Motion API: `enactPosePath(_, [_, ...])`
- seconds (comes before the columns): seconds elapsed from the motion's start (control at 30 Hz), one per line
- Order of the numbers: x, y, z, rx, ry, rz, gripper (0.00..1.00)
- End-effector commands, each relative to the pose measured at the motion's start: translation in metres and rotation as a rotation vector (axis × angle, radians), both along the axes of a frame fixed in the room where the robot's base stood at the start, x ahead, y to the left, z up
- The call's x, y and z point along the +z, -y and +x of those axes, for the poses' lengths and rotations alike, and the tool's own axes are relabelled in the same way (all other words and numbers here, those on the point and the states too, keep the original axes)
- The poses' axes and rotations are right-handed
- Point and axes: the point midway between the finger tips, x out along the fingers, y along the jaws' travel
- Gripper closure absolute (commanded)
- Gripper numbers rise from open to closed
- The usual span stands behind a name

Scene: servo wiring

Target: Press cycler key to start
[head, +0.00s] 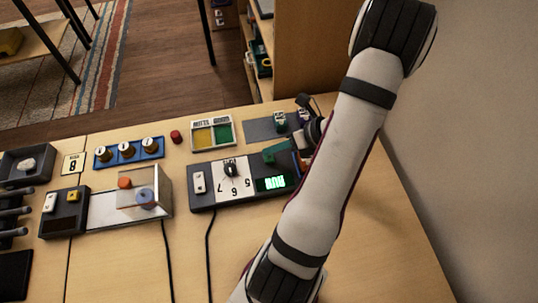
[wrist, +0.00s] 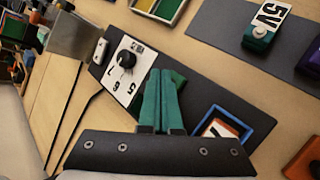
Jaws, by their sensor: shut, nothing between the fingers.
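A dark control box (head: 235,184), which looks like the cycler, lies on the table with a white key (head: 199,183), a black dial knob (head: 231,170) on a numbered plate, and a lit green display (head: 271,183). The display text is upside down and seems to read RUN. The white key also shows in the wrist view (wrist: 100,50), at the box's far end. My gripper (head: 268,157) has teal fingers, shut and empty, over the display end of the box. In the wrist view the fingers (wrist: 161,74) hide part of the box. They are apart from the white key.
A blue-rimmed tray (wrist: 248,130) with an orange-edged piece is beside my fingers. A grey mat (head: 258,128) holds labelled blocks. A clear-covered unit (head: 100,210) is left.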

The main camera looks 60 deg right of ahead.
Motion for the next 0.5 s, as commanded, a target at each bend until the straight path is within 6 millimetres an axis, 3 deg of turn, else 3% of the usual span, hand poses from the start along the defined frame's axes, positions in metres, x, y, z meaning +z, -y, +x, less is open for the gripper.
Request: enactPosePath(0.5, [0.044, 0.000, 0.000, 0.001, -0.001, -0.001, 1.00])
